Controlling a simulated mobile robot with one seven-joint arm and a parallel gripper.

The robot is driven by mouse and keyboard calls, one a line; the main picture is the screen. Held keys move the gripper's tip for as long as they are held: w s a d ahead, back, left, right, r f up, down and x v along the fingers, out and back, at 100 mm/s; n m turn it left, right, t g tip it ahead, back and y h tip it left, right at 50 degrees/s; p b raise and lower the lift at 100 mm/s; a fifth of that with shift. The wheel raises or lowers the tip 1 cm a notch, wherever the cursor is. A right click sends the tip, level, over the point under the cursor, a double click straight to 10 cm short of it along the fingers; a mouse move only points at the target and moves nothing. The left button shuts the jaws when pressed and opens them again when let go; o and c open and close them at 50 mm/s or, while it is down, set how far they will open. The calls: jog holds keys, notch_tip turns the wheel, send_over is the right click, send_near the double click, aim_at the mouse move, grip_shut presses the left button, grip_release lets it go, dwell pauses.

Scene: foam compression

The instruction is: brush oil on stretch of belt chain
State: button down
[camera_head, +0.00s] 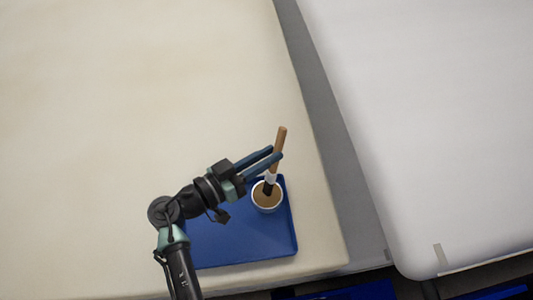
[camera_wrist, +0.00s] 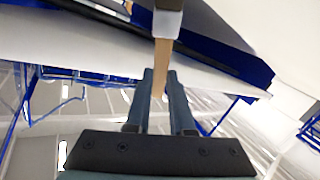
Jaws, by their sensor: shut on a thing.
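A brush (camera_head: 279,138) with a wooden handle stands nearly upright, slightly tilted, with a pale ferrule and dark bristles. Its lower end is inside a small white cup (camera_head: 267,211) holding brown liquid. My gripper (camera_head: 275,153) is shut on the handle above the cup. In the wrist view, my gripper (camera_wrist: 160,74) has the brush handle (camera_wrist: 162,54) between its two fingers. How deep the bristles sit in the liquid is unclear. No belt chain can be made out in either view.
The cup stands on a blue tray (camera_head: 240,247), near its upper right corner. The tray rests on a large cream foam block (camera_head: 130,90). A grey gap (camera_head: 330,115) separates it from a white block (camera_head: 430,110) at right. Much of the cream surface is clear.

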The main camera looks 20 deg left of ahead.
jog(key=shift+f+b, duration=0.75)
jog(key=shift+b, duration=0.25)
dwell(2.2)
jog(key=shift+d, duration=0.1)
notch_tip(320, 180, up, 7)
jog(key=p, duration=0.4)
jog(key=shift+r, duration=0.2)
dwell(0.9)
